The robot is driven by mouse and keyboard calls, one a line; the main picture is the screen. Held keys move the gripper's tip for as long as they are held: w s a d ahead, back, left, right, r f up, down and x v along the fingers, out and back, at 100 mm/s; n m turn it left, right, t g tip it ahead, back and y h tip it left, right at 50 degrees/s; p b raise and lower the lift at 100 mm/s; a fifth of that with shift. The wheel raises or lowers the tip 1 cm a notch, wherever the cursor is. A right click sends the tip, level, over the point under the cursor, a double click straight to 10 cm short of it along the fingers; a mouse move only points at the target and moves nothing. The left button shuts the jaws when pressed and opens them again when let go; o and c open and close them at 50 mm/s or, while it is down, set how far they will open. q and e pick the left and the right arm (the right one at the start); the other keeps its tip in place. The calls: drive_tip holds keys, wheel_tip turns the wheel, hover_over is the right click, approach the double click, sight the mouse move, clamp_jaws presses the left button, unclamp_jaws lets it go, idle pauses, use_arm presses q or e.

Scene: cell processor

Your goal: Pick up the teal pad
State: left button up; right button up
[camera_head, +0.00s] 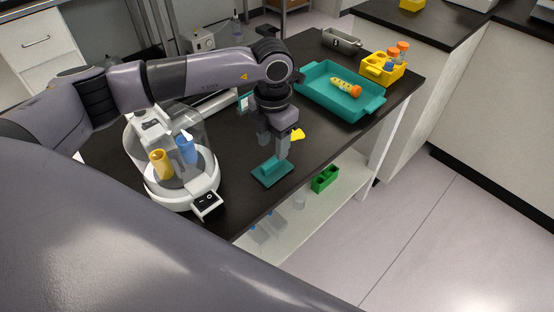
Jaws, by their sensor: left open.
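The teal pad (272,176) lies flat on the dark tabletop (240,190) near its front edge, with a raised teal part on top. My left gripper (276,152) points down just above the pad's raised part. Its jaws are open, and the fingers hide part of the space behind the pad. From this view I cannot tell whether the fingers touch the pad. My right gripper is outside the picture.
A white round device (182,196) with yellow and blue tubes stands left of the pad. A yellow object (298,134) shows beside the gripper. A teal tray (318,92) with an orange-capped tube, a yellow rack (378,70) and a grey bin (341,40) stand farther back.

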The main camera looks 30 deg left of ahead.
sight(273, 161)
use_arm(q)
drive_tip(key=f, duration=0.3)
drive_tip(key=f+p, duration=0.1)
drive_tip(key=f, duration=0.1)
drive_tip(key=shift+a+f, duration=0.2)
drive_tip(key=shift+f, duration=0.2)
clamp_jaws()
